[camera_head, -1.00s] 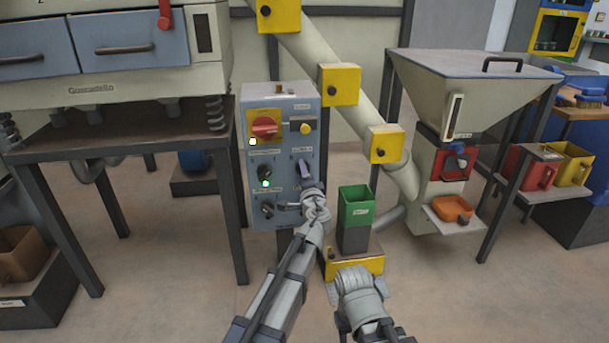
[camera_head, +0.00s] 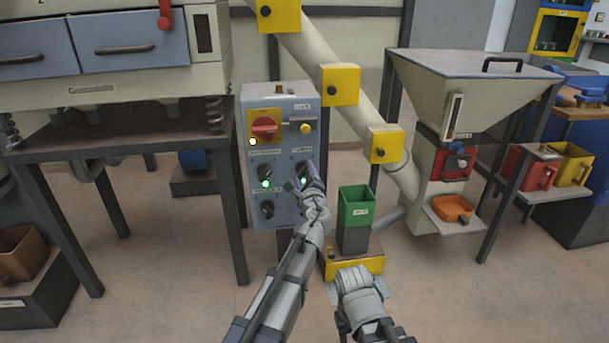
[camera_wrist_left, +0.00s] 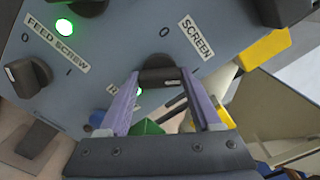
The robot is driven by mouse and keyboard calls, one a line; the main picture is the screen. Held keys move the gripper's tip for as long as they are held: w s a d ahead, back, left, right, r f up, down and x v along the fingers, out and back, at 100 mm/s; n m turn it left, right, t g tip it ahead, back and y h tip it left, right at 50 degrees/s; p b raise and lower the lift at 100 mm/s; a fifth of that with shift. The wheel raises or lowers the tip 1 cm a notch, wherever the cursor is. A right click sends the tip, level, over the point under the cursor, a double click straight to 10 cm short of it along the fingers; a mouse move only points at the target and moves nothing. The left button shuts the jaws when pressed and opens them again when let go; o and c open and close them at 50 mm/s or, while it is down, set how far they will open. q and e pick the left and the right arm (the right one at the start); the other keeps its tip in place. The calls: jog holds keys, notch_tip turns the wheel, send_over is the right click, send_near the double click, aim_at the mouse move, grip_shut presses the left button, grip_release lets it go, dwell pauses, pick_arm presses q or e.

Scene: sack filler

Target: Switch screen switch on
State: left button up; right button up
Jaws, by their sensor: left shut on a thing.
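The grey control panel (camera_head: 284,210) stands in the middle of the head view. Its screen switch (camera_head: 302,166) is a black rotary knob on the right of the middle row, with a lit green lamp beside it. In the left wrist view the switch (camera_wrist_left: 160,77) sits between purple fingertips, near the SCREEN label (camera_wrist_left: 197,37). My left gripper (camera_head: 301,180) is shut on this knob; in the left wrist view the gripper (camera_wrist_left: 163,85) has a finger at each side. My right gripper (camera_head: 358,278) is low in front of the yellow-edged base, its jaws unclear.
A red rotary switch (camera_head: 265,126) and a yellow button (camera_head: 305,128) are above. A green bin (camera_head: 356,208) stands right of the panel, and a hopper (camera_head: 465,85) farther right.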

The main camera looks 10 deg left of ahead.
pick_arm(q)
jog(key=shift+m, duration=0.5)
jog(key=o, duration=1.4)
jog(key=shift+v, duration=3.9)
